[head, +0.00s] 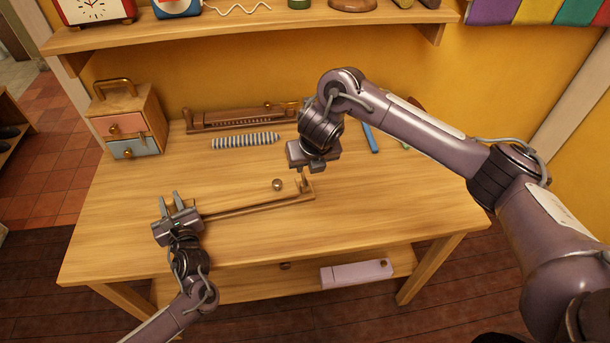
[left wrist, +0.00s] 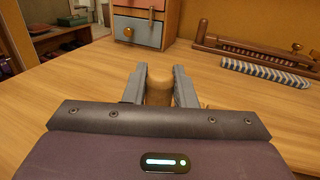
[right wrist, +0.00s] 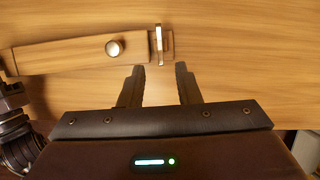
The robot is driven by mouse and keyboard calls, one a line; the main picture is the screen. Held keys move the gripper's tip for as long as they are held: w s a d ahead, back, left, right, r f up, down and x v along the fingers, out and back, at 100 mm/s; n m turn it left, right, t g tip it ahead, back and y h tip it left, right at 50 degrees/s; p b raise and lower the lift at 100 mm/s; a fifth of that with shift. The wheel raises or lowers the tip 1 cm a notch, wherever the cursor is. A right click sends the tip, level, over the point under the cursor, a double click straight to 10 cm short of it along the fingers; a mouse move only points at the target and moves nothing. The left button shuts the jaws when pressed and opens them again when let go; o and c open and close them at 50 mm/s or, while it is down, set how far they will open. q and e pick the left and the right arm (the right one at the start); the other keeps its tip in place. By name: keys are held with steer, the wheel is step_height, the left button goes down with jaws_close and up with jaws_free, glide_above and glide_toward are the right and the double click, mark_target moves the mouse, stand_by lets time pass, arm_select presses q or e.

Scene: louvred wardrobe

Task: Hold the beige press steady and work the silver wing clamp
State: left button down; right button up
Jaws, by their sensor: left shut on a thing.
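The beige press (head: 255,205), a long low wooden piece, lies across the front of the table. My left gripper (head: 175,203) is shut on a rounded wooden end (left wrist: 158,92) at its left, seen between the fingers in the left wrist view. A silver round knob (right wrist: 114,48) shows over the press near its right end; it is also in the head view (head: 277,184). A small upright metal piece (right wrist: 158,42) stands at the right end. I cannot tell which is the wing clamp. My right gripper (right wrist: 158,82) is open and empty beside that end, apart from it.
A small drawer chest (head: 130,125) stands at the back left. A brown slotted wooden rack (head: 235,120) and a striped roll (head: 245,140) lie at the back. A blue stick (head: 371,138) lies behind my right arm. A shelf (head: 260,30) overhangs the back. The right front table is clear.

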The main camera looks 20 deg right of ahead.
mark_target(304, 178)
steer(key=x, duration=0.9)
steer(key=shift+w+f, duration=0.1)
steer(key=shift+f, duration=0.05)
jaws_close()
